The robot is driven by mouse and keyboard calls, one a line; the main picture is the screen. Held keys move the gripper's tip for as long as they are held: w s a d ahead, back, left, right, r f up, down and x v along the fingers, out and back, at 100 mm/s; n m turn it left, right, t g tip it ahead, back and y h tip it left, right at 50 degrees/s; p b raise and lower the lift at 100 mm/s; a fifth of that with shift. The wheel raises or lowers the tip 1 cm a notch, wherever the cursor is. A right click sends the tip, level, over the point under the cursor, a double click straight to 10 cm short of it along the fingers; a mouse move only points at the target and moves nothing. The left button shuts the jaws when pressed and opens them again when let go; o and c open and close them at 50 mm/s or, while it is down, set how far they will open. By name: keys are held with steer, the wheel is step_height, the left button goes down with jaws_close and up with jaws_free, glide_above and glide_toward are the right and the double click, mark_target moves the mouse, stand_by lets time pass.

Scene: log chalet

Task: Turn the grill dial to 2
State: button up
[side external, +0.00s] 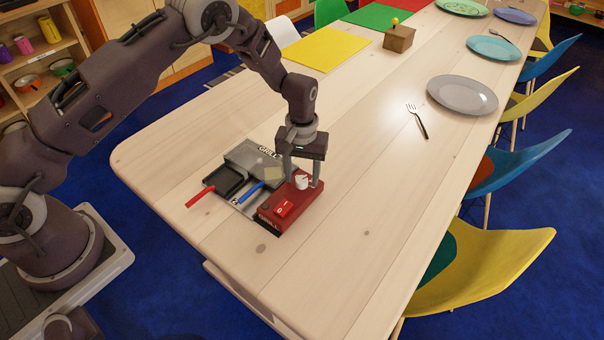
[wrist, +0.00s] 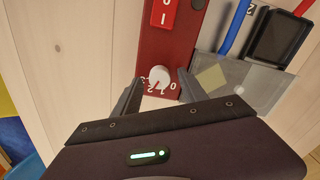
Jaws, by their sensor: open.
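The grill dial is a small white knob (side external: 301,182) on the red control box (side external: 268,218) of the grill set. In the wrist view the white dial (wrist: 159,76) has printed numbers around its near side, with 0 at the right and 2 towards the left. Which number it points to is too small to tell. My gripper (side external: 303,184) is over the box, pointing down. Its two fingers are apart, one on each side of the dial, with visible gaps in the wrist view (wrist: 159,80).
A red rocker switch (side external: 284,208) sits on the same box near the dial. Beside it are the grey grill plate (side external: 250,158), a black pan with a red handle (side external: 200,197) and a blue handle (side external: 250,192). A fork (side external: 417,120) and grey plate (side external: 462,95) lie farther right. The table's front is clear.

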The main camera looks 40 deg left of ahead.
mark_target(302, 178)
step_height(302, 178, up, 7)
steer(key=shift+f, duration=0.1)
steer(key=s+a+r+m+t, duration=0.1)
steer(key=s+r, duration=0.3)
steer(key=r, duration=0.4)
steer(key=s+a+r+t+h, duration=0.1)
steer(key=s+r, duration=0.3)
steer(key=r, duration=0.4)
steer(key=s+a+r+m+t, duration=0.1)
steer(key=s+r, duration=0.3)
steer(key=r, duration=0.3)
steer(key=s+a+r+m+t, duration=0.1)
steer(key=s, duration=0.9)
steer(key=s+a+r+m+t+y, duration=0.1)
steer(key=s+r+m, duration=0.1)
steer(key=s, duration=0.7)
steer(key=shift+s+t, duration=0.3)
steer(key=shift+s, duration=0.05)
